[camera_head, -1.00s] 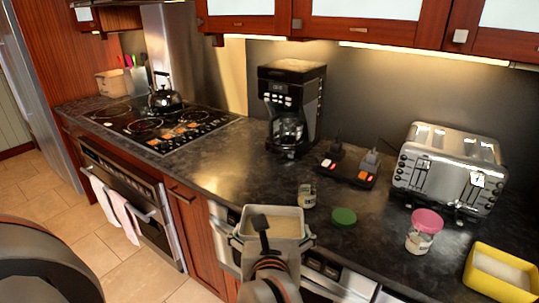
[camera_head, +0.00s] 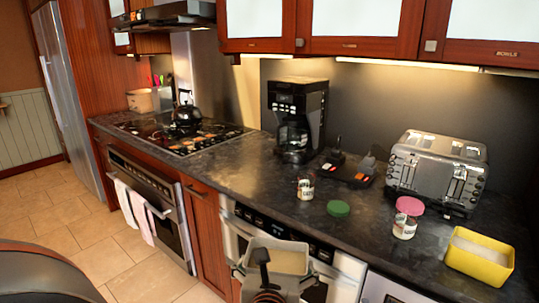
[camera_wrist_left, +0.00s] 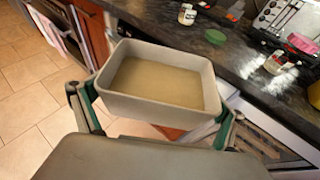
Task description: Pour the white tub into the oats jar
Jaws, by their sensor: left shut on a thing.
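The white tub (camera_head: 275,258) is a pale, rectangular, open-topped container with light tan contents. It also fills the middle of the left wrist view (camera_wrist_left: 160,98). My left gripper (camera_head: 276,272) is shut on it, with a finger at each side, and holds it roughly level in front of the counter edge. A small open glass jar (camera_head: 306,188) with a pale label stands upright on the counter, beyond the tub and apart from it. A second jar (camera_head: 405,218) has a pink lid on. Their labels are too small to read, so I cannot tell which holds oats. My right gripper is not visible.
A green lid (camera_head: 339,208) lies right of the open jar. A yellow tub (camera_head: 480,258) with pale contents stands at the right. Behind are a toaster (camera_head: 436,172), a coffee maker (camera_head: 296,118) and a dark switch block (camera_head: 347,170). Bare counter (camera_head: 240,170) lies left of the jar.

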